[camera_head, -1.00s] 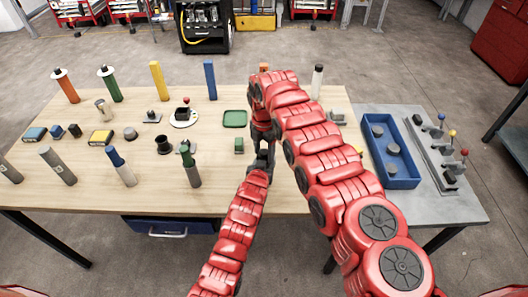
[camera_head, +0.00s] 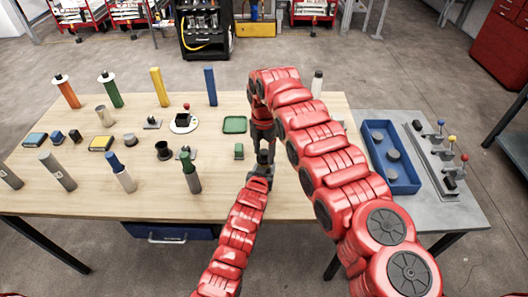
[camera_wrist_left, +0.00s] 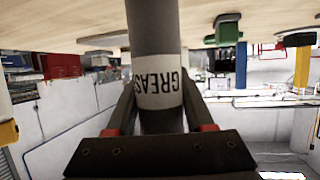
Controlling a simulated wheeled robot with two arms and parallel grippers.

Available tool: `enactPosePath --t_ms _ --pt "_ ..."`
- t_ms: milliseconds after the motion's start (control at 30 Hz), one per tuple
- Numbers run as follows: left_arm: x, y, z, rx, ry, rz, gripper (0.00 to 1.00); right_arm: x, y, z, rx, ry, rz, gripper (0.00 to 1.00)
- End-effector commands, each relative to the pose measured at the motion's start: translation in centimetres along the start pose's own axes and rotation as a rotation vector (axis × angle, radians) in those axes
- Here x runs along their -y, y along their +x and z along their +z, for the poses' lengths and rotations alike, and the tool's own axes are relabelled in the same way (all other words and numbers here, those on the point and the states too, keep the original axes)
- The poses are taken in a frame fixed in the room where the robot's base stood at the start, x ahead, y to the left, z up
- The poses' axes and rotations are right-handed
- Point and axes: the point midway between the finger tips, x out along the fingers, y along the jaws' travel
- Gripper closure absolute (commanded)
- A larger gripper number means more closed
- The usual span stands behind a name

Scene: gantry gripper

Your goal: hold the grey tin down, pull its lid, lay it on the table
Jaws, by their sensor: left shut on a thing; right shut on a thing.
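The grey tin (camera_wrist_left: 153,35) is a tall cylinder with a white label reading "GREAS". It fills the middle of the left wrist view, which is upside down. My left gripper (camera_wrist_left: 160,92) is shut around it, one finger on each side. In the head view the left gripper (camera_head: 262,160) is low over the table's middle, and the tin is hidden by my arms. My right gripper (camera_head: 264,138) points down just above the left one. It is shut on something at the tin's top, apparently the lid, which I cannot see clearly.
The wooden table (camera_head: 95,205) holds several cylinders and small parts on the left. A green tray (camera_head: 235,124) and a small green block (camera_head: 239,151) lie just left of the grippers. A blue bin (camera_head: 404,181) stands right. Bare wood shows at the front left.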

Motion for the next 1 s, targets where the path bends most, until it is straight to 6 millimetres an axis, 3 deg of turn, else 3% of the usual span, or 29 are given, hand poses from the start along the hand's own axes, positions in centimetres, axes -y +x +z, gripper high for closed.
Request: enactPosePath --t_ms 600,967,1000 --pt "0.0 0.0 0.0 0.0 0.0 0.0 1.0 -0.1 -2.9 0.0 0.001 0.0 0.003 0.89" --pt "0.0 0.0 0.0 0.0 0.0 0.0 1.0 0.0 -3.0 0.0 0.0 0.0 0.001 0.89" --pt "0.0 0.0 0.0 0.0 0.0 0.0 0.4 0.0 -3.0 0.0 0.0 0.0 0.001 0.89"
